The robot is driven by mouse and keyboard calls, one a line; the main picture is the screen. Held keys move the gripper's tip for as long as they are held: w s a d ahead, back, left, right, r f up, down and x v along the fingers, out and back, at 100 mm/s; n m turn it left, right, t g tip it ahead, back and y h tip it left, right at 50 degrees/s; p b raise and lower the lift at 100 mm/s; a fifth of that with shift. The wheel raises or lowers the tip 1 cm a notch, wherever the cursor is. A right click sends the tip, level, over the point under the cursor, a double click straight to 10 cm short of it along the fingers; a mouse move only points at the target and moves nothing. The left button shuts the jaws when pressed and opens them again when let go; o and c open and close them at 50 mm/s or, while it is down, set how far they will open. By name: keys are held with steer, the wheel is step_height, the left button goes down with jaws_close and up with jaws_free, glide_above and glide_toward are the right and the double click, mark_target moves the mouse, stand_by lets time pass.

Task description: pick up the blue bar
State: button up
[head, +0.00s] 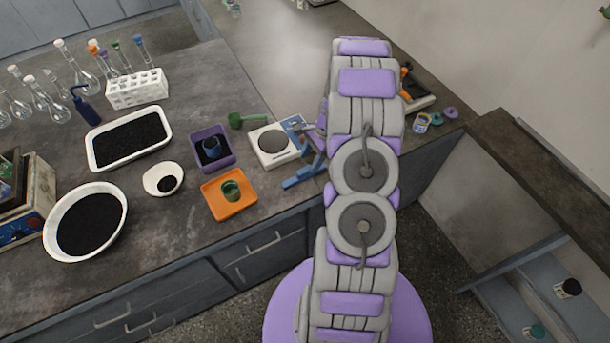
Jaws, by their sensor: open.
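My arm reaches up the middle of the head view. My gripper (299,150) shows only in part, at the arm's left side. It is open over the bench by the white scale, with nothing seen held between its jaws. Blue pieces show there: one (292,124) by the scale's upper right corner, and a longer one (302,174) near the bench's front edge.
The white scale (271,158), an orange tray (244,202) and a purple tray (198,136) stand left of my gripper. White bowls, a black-filled tray (98,160), flasks and a tube rack (138,100) stand farther left.

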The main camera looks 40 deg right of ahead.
mark_target(305, 169)
steer(key=shift+a+f, duration=0.55)
steer(key=shift+f, duration=0.05)
steer(key=b+x, duration=0.1)
steer(key=x, duration=0.3)
steer(key=shift+f, duration=0.3)
steer(key=shift+d, duration=0.2)
steer(key=shift+a+r, duration=0.1)
steer(key=shift+a, duration=0.15)
steer(key=c, duration=0.6)
steer(key=shift+d, duration=0.1)
jaws_close()
